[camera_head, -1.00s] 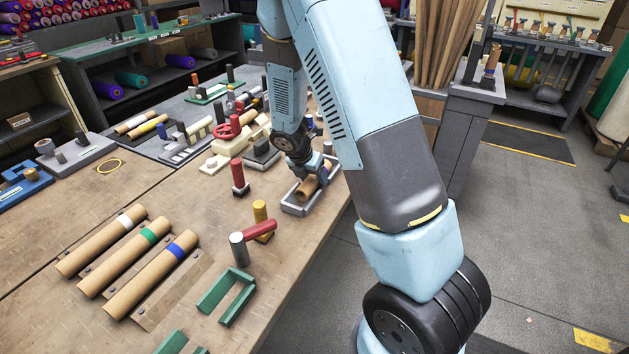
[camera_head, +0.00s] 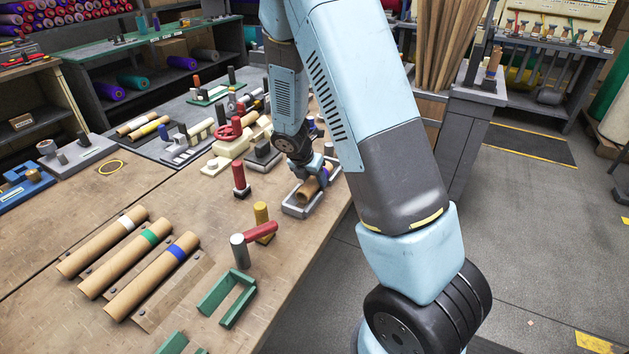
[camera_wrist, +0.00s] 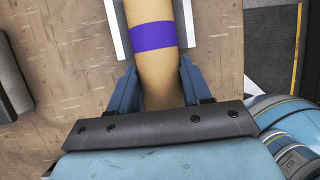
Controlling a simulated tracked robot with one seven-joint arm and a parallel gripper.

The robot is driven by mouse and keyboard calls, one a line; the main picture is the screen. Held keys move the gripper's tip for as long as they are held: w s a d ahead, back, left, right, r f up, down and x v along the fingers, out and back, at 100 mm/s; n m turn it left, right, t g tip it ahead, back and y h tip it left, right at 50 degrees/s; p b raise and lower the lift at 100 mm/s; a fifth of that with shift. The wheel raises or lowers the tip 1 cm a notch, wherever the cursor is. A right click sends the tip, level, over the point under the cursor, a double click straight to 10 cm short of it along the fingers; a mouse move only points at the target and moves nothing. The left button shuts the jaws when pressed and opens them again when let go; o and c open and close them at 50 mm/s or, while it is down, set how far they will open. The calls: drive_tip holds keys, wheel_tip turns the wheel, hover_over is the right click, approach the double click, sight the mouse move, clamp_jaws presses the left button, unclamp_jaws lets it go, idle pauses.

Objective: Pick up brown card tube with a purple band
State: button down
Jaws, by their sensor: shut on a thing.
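The brown card tube with a purple band (camera_wrist: 152,62) shows in the wrist view, running upward from between my fingers. Its purple band (camera_wrist: 152,36) lies just beyond the fingertips. My gripper (camera_wrist: 157,82) is shut on the tube, one blue finger on each side. In the head view the tube (camera_head: 308,189) is small and partly hidden by my gripper (camera_head: 318,178). It lies over a grey tray-like frame (camera_head: 289,209) near the table's right edge; I cannot tell whether it touches the frame.
Three other card tubes with white, green (camera_head: 124,263) and blue bands (camera_head: 152,276) lie on a rack at left. A red post (camera_head: 240,178), a yellow post (camera_head: 261,212) and a green frame (camera_head: 214,293) stand nearby. Clamps crowd the back. The floor drops away at right.

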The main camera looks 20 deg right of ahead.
drive_tip(key=shift+r, duration=0.55)
wheel_tip(320, 180, up, 2)
drive_tip(key=shift+s+r, duration=0.1)
drive_tip(key=shift+r, duration=0.1)
drive_tip(key=s+r, duration=0.9)
drive_tip(key=s, duration=0.5)
drive_tip(key=shift+r, duration=0.2)
drive_tip(key=shift+w, duration=0.1)
